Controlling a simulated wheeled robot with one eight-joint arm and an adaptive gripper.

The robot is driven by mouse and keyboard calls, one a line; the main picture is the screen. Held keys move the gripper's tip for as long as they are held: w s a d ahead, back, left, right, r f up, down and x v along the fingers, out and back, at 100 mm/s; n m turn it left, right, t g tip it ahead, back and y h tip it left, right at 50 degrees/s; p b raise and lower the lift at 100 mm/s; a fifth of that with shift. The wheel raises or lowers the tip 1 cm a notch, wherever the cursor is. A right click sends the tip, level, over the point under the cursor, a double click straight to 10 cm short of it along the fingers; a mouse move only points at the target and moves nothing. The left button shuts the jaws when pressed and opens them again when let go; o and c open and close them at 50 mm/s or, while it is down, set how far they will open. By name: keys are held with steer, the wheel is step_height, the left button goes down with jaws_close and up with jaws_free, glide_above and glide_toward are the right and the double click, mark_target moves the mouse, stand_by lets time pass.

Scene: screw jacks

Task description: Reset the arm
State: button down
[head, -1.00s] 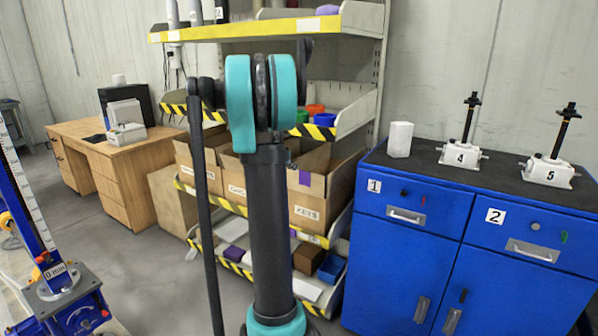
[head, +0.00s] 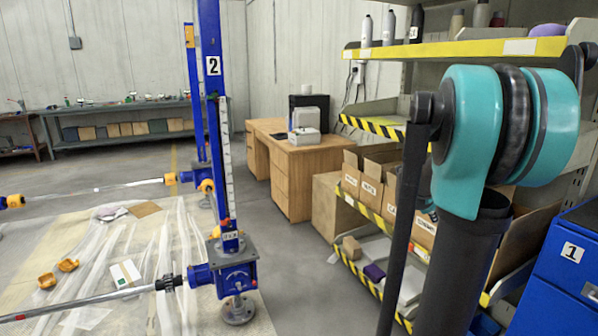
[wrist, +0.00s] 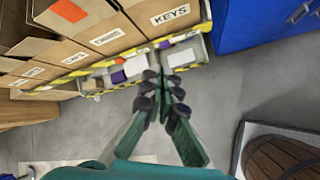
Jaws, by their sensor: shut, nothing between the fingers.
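My gripper (wrist: 165,88) shows in the wrist view, its dark fingers together and nothing held. It hangs over the grey floor in front of the shelf with cardboard boxes. My arm (head: 500,130), with teal joint covers and black links, fills the right side of the head view. The gripper itself is not in the head view.
The shelf rack (head: 470,48) with yellow edges stands behind my arm. A blue cabinet (head: 562,270) is at the far right. A blue screw jack column (head: 215,120) marked 2 stands on the left by a plastic sheet (head: 110,260). A wooden desk (head: 295,165) stands behind.

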steer(key=s+a+f+m+y, duration=0.3)
steer(key=s+a+f+m, duration=0.5)
steer(key=s+a, duration=0.3)
steer(key=s+a+f+m+y, duration=0.4)
steer(key=s+a+f+m, duration=0.4)
steer(key=s+a, duration=0.3)
steer(key=a, duration=0.4)
steer(key=shift+s+a, duration=0.2)
steer(key=shift+s, duration=0.2)
steer(key=shift+d, duration=0.1)
